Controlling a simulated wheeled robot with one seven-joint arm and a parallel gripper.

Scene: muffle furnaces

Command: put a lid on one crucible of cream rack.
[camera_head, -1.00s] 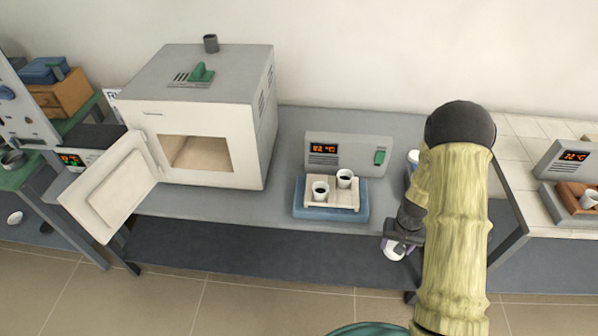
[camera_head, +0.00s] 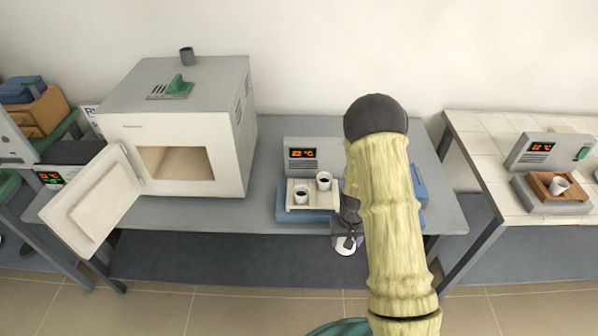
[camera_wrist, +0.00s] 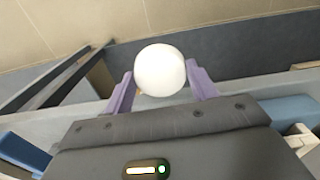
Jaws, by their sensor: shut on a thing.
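The cream rack (camera_head: 318,207) sits on a blue block (camera_head: 296,217) in front of a grey unit with a lit display. It carries two white crucibles, one at front left (camera_head: 301,194) and one at back right (camera_head: 324,181), both open with dark insides. My gripper (camera_head: 345,243) is low at the table's front edge, right of and in front of the rack. In the wrist view my gripper (camera_wrist: 160,82) is shut on a round white lid (camera_wrist: 160,68) between its purple fingers. The lid is apart from both crucibles.
A white furnace (camera_head: 180,125) stands left with its door (camera_head: 95,195) swung open. My arm hides part of the grey unit (camera_head: 305,150) and the blue thing (camera_head: 419,185) at the table's right.

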